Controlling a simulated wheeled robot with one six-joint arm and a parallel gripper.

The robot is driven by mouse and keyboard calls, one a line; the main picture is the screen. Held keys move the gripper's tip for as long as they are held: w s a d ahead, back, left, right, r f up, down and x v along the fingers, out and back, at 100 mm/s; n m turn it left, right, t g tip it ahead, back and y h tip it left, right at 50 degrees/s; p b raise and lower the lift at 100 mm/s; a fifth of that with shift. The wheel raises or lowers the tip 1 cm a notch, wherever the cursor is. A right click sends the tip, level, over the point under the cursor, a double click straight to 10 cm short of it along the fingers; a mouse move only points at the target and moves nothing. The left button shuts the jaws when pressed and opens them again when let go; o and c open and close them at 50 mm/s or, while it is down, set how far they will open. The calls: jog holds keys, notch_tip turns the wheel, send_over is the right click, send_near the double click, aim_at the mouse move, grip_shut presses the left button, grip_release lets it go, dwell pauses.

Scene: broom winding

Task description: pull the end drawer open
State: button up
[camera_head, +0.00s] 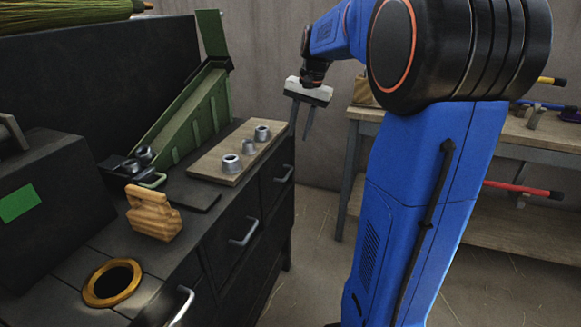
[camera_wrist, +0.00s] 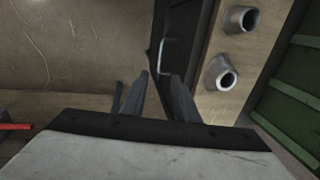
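The dark bench has several drawers with metal bar handles along its front. The drawer at the far end (camera_head: 271,186) is shut, with its handle (camera_head: 284,174) facing right. My gripper (camera_head: 300,131) hangs from the blue arm, above and slightly right of that handle, fingers pointing down. The fingers are apart with nothing between them. In the wrist view, the fingertips (camera_wrist: 156,75) are just below the handle (camera_wrist: 163,57) in the picture; I see no contact.
A wooden board (camera_head: 206,166) with metal cups lies on the bench top near the far drawer. A green chute (camera_head: 190,120) stands behind it. Other drawer handles (camera_head: 245,233) are nearer. A wooden workbench (camera_head: 510,128) stands at the right. The floor before the far drawer looks clear.

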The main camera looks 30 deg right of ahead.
aim_at(290, 172)
jog(key=f, duration=0.4)
jog(key=w+a+f, duration=0.1)
jog(key=f, duration=0.4)
jog(key=w+f, duration=0.1)
jog(key=f, duration=0.4)
jog(key=shift+w+a, duration=0.1)
jog(key=shift+a, duration=0.25)
grip_shut()
